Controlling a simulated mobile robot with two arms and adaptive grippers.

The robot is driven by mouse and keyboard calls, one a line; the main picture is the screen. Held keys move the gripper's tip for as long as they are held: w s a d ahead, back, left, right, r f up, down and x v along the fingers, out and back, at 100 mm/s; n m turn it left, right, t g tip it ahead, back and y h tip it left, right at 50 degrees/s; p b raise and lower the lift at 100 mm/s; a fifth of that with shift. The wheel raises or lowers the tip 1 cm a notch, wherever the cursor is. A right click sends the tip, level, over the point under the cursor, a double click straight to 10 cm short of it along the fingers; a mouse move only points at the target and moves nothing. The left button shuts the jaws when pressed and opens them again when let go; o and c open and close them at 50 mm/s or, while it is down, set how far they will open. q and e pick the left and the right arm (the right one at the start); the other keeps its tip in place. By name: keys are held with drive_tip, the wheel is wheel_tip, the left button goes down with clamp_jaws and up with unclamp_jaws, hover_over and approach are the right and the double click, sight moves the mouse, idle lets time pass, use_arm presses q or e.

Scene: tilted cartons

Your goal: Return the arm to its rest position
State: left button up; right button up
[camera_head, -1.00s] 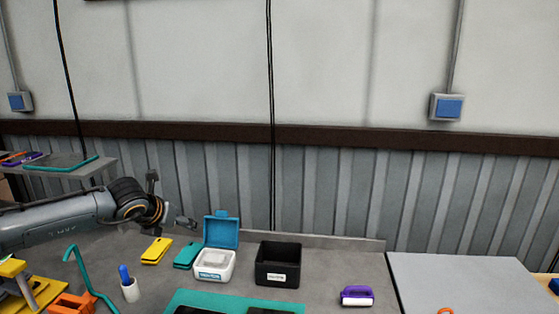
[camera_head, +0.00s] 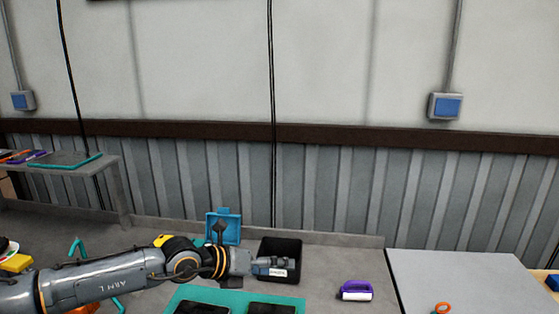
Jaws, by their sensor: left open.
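My left arm comes in low from the left across the bench. Its gripper (camera_head: 272,265) is open, at the black box (camera_head: 292,248), in front of or over the box's front wall. I cannot tell whether the fingers reach inside. No held object shows. The right gripper is out of view.
A teal mat (camera_head: 216,295) with dark devices lies in front. A purple-and-white handled item (camera_head: 356,290) lies right. A grey panel (camera_head: 450,280) is at far right. A shelf (camera_head: 110,175) stands left.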

use_arm(q)
drive_tip(key=s+d+r+n+h, duration=0.25)
drive_tip(key=s+d+h, duration=0.25)
drive_tip(key=s+d, duration=0.3)
wheel_tip(320, 180, up, 7)
drive_tip(key=s+n+t+h, duration=0.1)
drive_tip(key=n+t, duration=0.6)
drive_tip(key=n, duration=0.3)
drive_tip(key=s+a+f+n+t+y, duration=0.1)
drive_tip(key=a+f+n+t+y, duration=0.1)
drive_tip(key=a+f+n+y, duration=1.6)
drive_tip(key=s+a+f+n+g+h, duration=0.1)
drive_tip(key=s+a+f+n+g, duration=0.25)
drive_tip(key=s, duration=0.55)
drive_tip(key=s+a+f+n+g, duration=0.1)
drive_tip(key=s+a+f+g, duration=0.25)
drive_tip(key=s+f, duration=0.35)
drive_tip(key=s+a+f+n+g+h, duration=0.15)
drive_tip(key=s+f+g, duration=0.3)
drive_tip(key=s, duration=0.55)
wheel_tip(320, 180, down, 32)
drive_tip(key=s+g+b, duration=0.2)
drive_tip(key=b, duration=0.4)
drive_tip(key=s+a+f+b, duration=0.3)
drive_tip(key=s+f+b, duration=0.1)
drive_tip(key=s+f, duration=1.2)
wheel_tip(320, 180, down, 4)
drive_tip(key=shift+a+r+g+y, duration=0.15)
drive_tip(key=shift+a+g+y, duration=0.05)
drive_tip(key=shift+g+y, duration=0.25)
